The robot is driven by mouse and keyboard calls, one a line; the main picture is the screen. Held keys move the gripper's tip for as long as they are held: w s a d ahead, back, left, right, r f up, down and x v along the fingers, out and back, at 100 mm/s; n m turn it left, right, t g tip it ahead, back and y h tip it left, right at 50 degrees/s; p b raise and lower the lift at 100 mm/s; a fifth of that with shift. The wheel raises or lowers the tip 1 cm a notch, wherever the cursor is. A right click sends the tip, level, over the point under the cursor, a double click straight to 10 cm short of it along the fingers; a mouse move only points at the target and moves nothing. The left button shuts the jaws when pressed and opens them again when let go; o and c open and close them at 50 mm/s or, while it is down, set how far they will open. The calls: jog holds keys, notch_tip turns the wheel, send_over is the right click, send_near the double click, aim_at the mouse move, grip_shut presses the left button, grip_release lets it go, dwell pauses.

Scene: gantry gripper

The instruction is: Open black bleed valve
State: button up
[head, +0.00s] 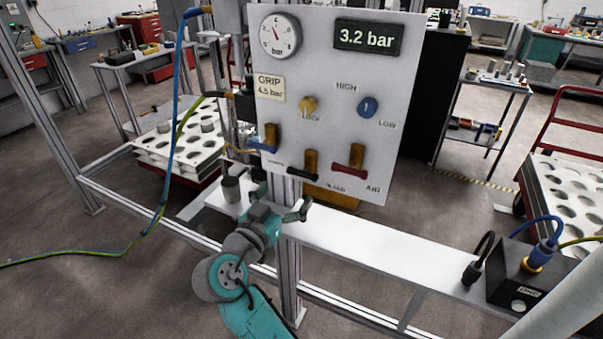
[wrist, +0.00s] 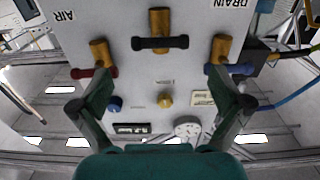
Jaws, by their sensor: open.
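The black bleed valve (head: 303,174) is the lower middle valve on the white panel (head: 322,100). Its black handle lies crosswise below a brass body. In the wrist view the picture is upside down, and the black handle (wrist: 160,43) shows at top centre, crosswise over its brass body (wrist: 159,22). My gripper (head: 284,201) is below and in front of the panel's lower edge, near the black valve. Its jaws (wrist: 160,104) are spread wide and empty, with the black handle ahead of them and untouched.
A blue-handled valve (head: 262,146) is left of the black one, and a red-handled valve (head: 349,170) right. Above are a yellow knob (head: 308,104), a blue knob (head: 368,107), a gauge (head: 280,36) and a 3.2 bar display (head: 367,38). A white shelf (head: 390,252) runs below.

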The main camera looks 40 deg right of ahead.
aim_at(301, 176)
jog(key=x, duration=0.8)
jog(key=shift+w+d+f, duration=0.1)
jog(key=shift+d, duration=0.2)
jog(key=c, duration=0.8)
jog(key=shift+c, duration=0.2)
